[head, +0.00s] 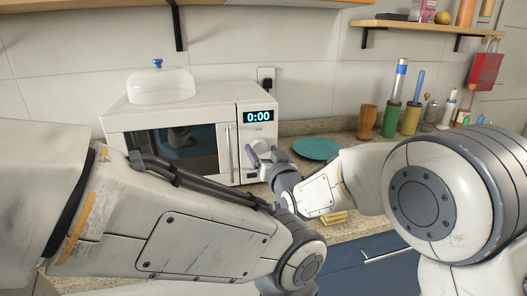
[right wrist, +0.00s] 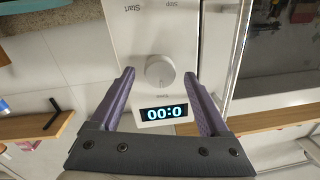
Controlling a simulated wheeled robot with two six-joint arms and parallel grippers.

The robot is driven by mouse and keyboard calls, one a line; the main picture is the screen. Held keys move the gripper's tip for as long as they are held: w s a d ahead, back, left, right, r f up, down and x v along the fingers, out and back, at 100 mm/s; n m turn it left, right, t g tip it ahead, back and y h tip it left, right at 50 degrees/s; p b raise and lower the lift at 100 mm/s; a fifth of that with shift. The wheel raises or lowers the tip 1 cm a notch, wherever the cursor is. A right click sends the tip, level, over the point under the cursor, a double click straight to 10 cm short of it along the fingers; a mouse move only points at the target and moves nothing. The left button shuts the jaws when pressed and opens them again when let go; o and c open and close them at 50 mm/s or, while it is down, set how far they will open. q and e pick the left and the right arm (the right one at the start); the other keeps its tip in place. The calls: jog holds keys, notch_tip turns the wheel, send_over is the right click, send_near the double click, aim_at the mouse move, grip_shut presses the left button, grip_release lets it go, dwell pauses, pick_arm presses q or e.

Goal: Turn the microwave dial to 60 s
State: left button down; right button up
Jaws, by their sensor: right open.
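The white microwave (head: 170,117) stands on the counter against the wall, its door shut. Its display (head: 258,116) reads 0:00, and it appears upside down in the right wrist view (right wrist: 164,113). The round pale dial (right wrist: 160,71) sits beside the display on the control panel; in the head view it is partly hidden by my gripper. My right gripper (head: 264,157) is open in front of the panel. In the right wrist view its purple fingers (right wrist: 159,74) lie on either side of the dial, with gaps on both sides. My left gripper is out of the frame.
A clear cover with a blue knob (head: 160,83) sits on the microwave. A teal plate (head: 317,148) lies on the counter to the right, with a wooden cup (head: 367,122) and utensil holders beyond. My left arm crosses the foreground.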

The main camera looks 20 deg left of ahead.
grip_shut()
jog(key=shift+f+m+b, duration=0.2)
jog(key=shift+m+b, duration=0.8)
jog(key=shift+b, duration=0.25)
jog(key=m+b, duration=0.4)
jog(key=shift+f, duration=0.1)
jog(key=m+b, duration=0.4)
jog(key=shift+m+t, duration=0.3)
jog(key=shift+m+b, duration=0.6)
jog(key=shift+m, duration=0.2)
grip_release()
